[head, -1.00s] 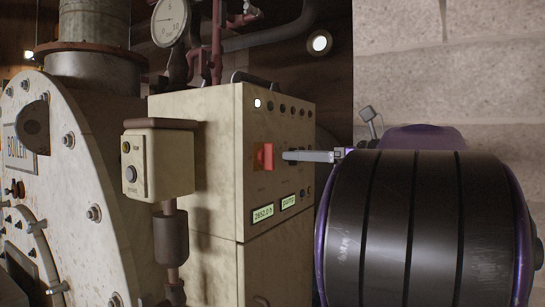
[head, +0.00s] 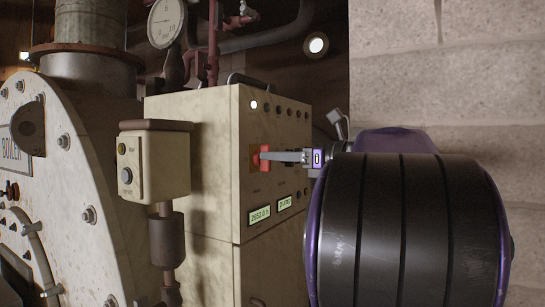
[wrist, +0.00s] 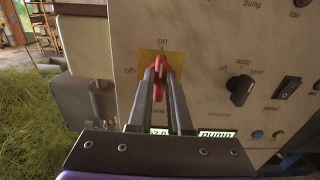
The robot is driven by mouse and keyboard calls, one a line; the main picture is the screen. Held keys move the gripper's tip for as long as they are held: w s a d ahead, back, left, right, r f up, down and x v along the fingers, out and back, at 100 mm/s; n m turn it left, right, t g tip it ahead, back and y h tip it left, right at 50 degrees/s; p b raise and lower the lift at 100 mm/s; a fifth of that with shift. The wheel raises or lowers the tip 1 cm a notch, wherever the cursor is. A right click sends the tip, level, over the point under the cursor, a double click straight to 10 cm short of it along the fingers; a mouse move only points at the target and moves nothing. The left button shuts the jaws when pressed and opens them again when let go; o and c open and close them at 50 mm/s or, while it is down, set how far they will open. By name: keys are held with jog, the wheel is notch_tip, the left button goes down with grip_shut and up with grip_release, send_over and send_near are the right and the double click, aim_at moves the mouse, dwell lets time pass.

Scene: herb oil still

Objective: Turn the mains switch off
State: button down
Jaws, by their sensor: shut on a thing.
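The mains switch is a red handle (head: 265,159) on the front of the cream control cabinet. In the wrist view the red handle (wrist: 159,65) sits on a yellow plate (wrist: 176,62), upright and pointing at the "on" label above it; "off" is to the left of the plate. My gripper (head: 269,157) reaches in from the right with its fingers at the handle. In the wrist view my gripper (wrist: 160,76) has a finger on each side of the red handle, shut on it.
Right of the switch in the wrist view is a black off/auto/hand selector (wrist: 242,89) and a black rocker switch (wrist: 286,94). Below are a lit "pump" display (wrist: 217,134) and coloured buttons. A small box (head: 152,165) and the boiler (head: 75,200) stand left of the cabinet.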

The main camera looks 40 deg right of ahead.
jog(key=shift+n, duration=0.3)
jog(key=n+b, duration=0.2)
jog(key=n, duration=0.4)
jog(key=n+b, duration=0.3)
jog(key=n, duration=0.2)
jog(key=n+b, duration=0.3)
jog(key=n, duration=0.3)
jog(key=shift+s+a+f+n, duration=0.1)
jog(key=shift+a+f+n, duration=0.2)
jog(key=shift+f, duration=0.1)
jog(key=shift+n, duration=0.3)
jog(key=c, duration=0.8)
grip_release()
jog(key=shift+c, duration=0.2)
jog(key=p+v, duration=0.2)
jog(key=v, duration=1.5)
jog(key=shift+s, duration=0.25)
